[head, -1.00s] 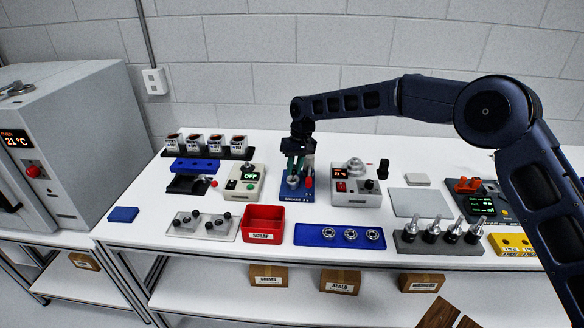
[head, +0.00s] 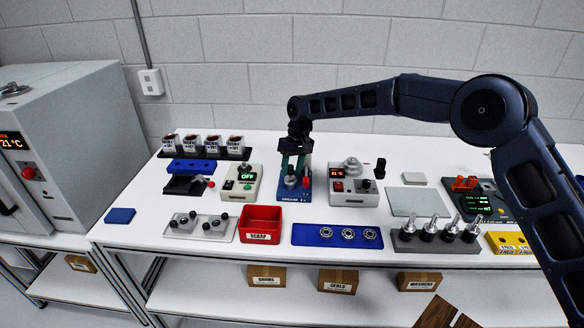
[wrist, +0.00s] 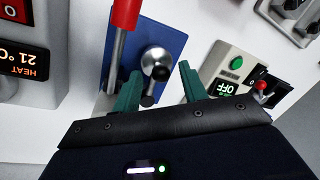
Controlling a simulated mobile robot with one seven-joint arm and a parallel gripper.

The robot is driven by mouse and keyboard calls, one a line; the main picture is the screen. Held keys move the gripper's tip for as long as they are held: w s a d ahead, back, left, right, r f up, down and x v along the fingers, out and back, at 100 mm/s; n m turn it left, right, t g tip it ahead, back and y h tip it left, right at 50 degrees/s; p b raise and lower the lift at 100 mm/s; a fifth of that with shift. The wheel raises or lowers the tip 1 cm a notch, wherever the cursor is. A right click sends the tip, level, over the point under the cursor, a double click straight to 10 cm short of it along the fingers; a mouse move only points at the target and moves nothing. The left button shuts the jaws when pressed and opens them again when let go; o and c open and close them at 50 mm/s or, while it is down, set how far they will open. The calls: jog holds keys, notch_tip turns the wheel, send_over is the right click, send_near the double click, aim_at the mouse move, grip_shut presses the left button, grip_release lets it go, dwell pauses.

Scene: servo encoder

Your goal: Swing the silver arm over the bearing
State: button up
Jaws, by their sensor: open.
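The blue grease station (head: 290,196) stands mid-table. It carries a red-handled lever (wrist: 124,14) on a silver rod and a silver round part (wrist: 154,56) with a black knob (wrist: 160,73). I take this silver part for the silver arm; its exact shape is partly hidden. My gripper (head: 292,170) points down over the station, with its teal fingers open. In the wrist view the fingers (wrist: 160,72) stand either side of the black knob, with gaps on both sides. No bearing on the station can be made out; several bearings (head: 348,234) lie on a blue mat.
A heater box (head: 350,196) stands close right of the station, and a control box reading OFF (head: 242,186) close left. A red scrap bin (head: 260,238) is in front. A grey pad (head: 415,202) lies farther right.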

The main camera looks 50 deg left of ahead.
notch_tip(320, 180, up, 11)
jog(key=w, duration=0.2)
jog(key=shift+d+f, duration=0.15)
jog(key=shift+f, duration=0.05)
dwell(0.5)
